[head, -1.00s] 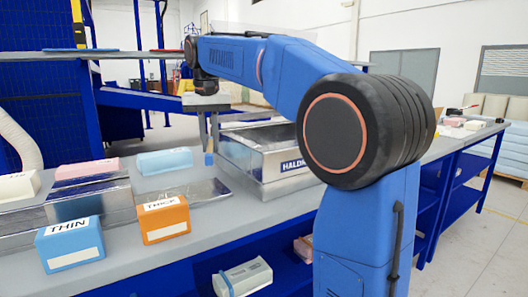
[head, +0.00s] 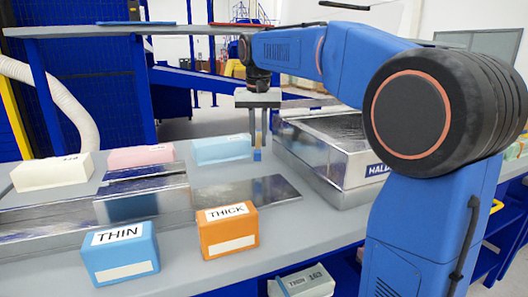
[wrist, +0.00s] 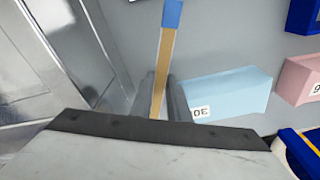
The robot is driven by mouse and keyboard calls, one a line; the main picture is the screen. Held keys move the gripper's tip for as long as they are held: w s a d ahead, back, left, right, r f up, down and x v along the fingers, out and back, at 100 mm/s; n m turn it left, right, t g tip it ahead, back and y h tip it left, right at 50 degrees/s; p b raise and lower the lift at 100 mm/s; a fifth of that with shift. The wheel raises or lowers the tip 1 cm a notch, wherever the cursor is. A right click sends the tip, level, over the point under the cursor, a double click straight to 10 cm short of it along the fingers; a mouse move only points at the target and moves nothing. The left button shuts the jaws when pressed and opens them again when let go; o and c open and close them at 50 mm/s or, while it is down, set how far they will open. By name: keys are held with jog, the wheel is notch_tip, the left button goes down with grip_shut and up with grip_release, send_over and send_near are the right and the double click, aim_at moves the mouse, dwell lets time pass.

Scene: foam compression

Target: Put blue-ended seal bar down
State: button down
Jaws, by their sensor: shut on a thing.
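The blue-ended seal bar is a thin tan strip with a blue tip (head: 257,155) that points down in the head view. My gripper (head: 257,142) is shut on the bar, its two grey fingers on either side of it. In the head view the tip appears above or close to the bench near a flat silver sheet (head: 268,189); I cannot tell whether it touches. In the wrist view the tan strip (wrist: 160,65) runs out from between my fingers (wrist: 160,92), and its blue end shows at the top edge.
A shiny metal machine (head: 335,150) stands just right of the bar. A light blue foam block (head: 222,150) lies to the left, then pink (head: 142,156) and cream (head: 52,172) blocks. A blue THIN box (head: 120,252) and orange THICK box (head: 228,232) stand at the front.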

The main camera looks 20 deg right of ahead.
aim_at(259, 163)
jog(key=shift+f, duration=2.5)
jog(key=c, duration=1.7)
grip_release()
jog(key=shift+f, duration=0.1)
